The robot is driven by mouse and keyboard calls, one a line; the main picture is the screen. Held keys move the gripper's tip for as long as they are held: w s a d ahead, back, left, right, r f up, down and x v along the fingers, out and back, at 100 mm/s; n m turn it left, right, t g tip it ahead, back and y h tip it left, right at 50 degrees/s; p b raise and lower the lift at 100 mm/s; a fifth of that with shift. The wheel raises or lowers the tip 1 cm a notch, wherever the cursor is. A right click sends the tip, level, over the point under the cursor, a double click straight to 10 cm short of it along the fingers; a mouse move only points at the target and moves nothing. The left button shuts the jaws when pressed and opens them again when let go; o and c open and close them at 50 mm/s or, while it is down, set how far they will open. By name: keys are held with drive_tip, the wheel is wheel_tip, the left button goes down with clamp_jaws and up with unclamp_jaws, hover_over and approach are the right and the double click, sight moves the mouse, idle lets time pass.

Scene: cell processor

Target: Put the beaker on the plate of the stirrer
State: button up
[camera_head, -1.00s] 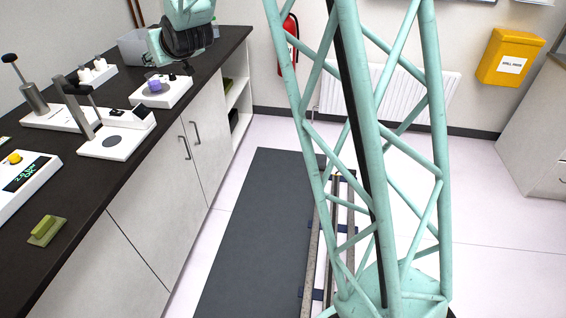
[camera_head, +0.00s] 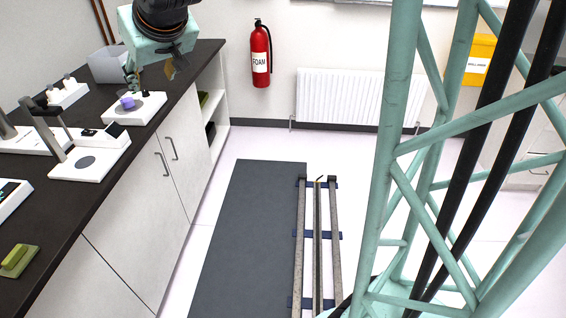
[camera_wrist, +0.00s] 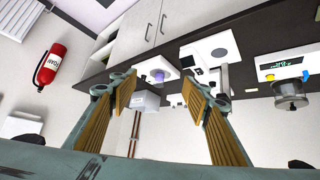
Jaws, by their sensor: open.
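A small purple vessel (camera_head: 128,102), apparently the beaker, stands on a white base with dark knobs (camera_head: 146,109) on the dark bench. The vessel also shows in the wrist view (camera_wrist: 160,75), upside down, beyond my fingers. A white unit (camera_head: 112,154) with a round grey plate (camera_head: 87,163) and a small dark screen stands nearer on the bench; it looks like the stirrer. The grey plate is bare. My gripper (camera_head: 152,74) is over the back of the bench, near the purple vessel. In the wrist view its ribbed fingers (camera_wrist: 157,86) are wide apart with nothing between them.
A dark stand (camera_head: 48,130) rises beside the plate unit. A grey bin (camera_head: 106,64) and a small white rack (camera_head: 68,92) are at the back of the bench. A green sponge-like block (camera_head: 14,257) lies at the front. A fire extinguisher (camera_head: 261,54) hangs on the wall.

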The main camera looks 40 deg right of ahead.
drive_tip(key=s+a+f+g, duration=0.1)
drive_tip(key=s+g, duration=0.4)
drive_tip(key=s, duration=4)
drive_tip(key=shift+s+f+g, duration=0.2)
drive_tip(key=shift+g, duration=0.1)
drive_tip(key=shift+r, duration=0.1)
